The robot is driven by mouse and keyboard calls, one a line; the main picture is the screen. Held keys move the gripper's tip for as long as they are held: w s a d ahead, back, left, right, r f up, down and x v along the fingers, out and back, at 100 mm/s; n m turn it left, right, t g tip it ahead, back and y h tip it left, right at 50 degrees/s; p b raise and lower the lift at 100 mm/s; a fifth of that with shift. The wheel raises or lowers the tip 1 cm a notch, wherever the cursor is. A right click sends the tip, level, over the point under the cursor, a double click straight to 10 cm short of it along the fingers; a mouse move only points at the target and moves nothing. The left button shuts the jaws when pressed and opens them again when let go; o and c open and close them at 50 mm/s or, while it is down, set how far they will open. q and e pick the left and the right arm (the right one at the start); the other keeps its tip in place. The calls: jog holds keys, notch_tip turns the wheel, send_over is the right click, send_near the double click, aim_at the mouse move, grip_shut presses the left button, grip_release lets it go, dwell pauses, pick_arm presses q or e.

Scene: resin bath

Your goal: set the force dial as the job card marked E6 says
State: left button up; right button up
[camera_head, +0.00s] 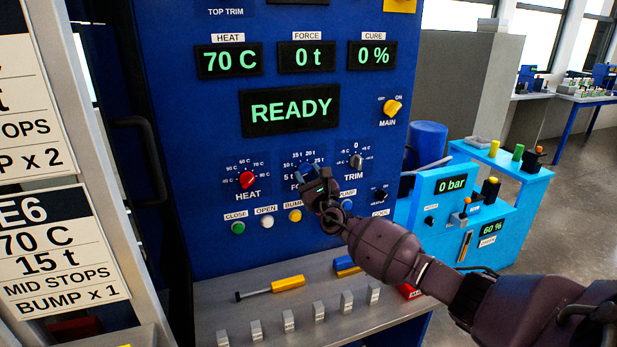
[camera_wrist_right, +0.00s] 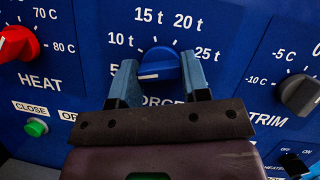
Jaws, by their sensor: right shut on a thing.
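The job card E6 (camera_head: 62,255) at the left reads 70 C, 15 t, MID STOPS, BUMP x 1. The force dial (camera_wrist_right: 159,64) is a blue knob on the blue panel, with marks from 5 t to 25 t around it. My right gripper (camera_wrist_right: 160,78) is shut on the force dial, one finger at each side. In the head view my right gripper (camera_head: 318,190) covers most of the dial. I cannot tell surely which mark the knob points at. The FORCE display (camera_head: 307,57) reads 0 t. My left gripper is not in view.
The red HEAT knob (camera_head: 247,180) and grey TRIM knob (camera_head: 355,161) flank the dial. CLOSE (camera_head: 238,228), OPEN and BUMP buttons sit below. The READY display (camera_head: 290,109) is lit. A yellow-handled tool (camera_head: 288,283) and several grey blocks lie on the shelf below.

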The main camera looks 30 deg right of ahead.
jog(key=m+g+h, duration=0.1)
jog(key=m+h, duration=0.1)
jog(key=m, duration=0.4)
jog(key=m+g+h+b, duration=0.1)
jog(key=m+h, duration=0.2)
jog(key=m, duration=0.3)
jog(key=m+g+h+b, duration=0.1)
jog(key=m+h, duration=0.2)
jog(key=m, duration=0.3)
jog(key=shift+a+r+m+g, duration=0.15)
jog(key=shift+a+m+g, duration=0.15)
jog(key=shift+g, duration=0.1)
jog(key=m+g, duration=0.1)
jog(key=m, duration=0.1)
jog(key=shift+m+h, duration=0.3)
jog(key=shift+h, duration=0.1)
jog(key=shift+m+g, duration=0.4)
jog(key=shift+m, duration=0.5)
jog(key=shift+m+p, duration=0.3)
jog(key=o, duration=0.9)
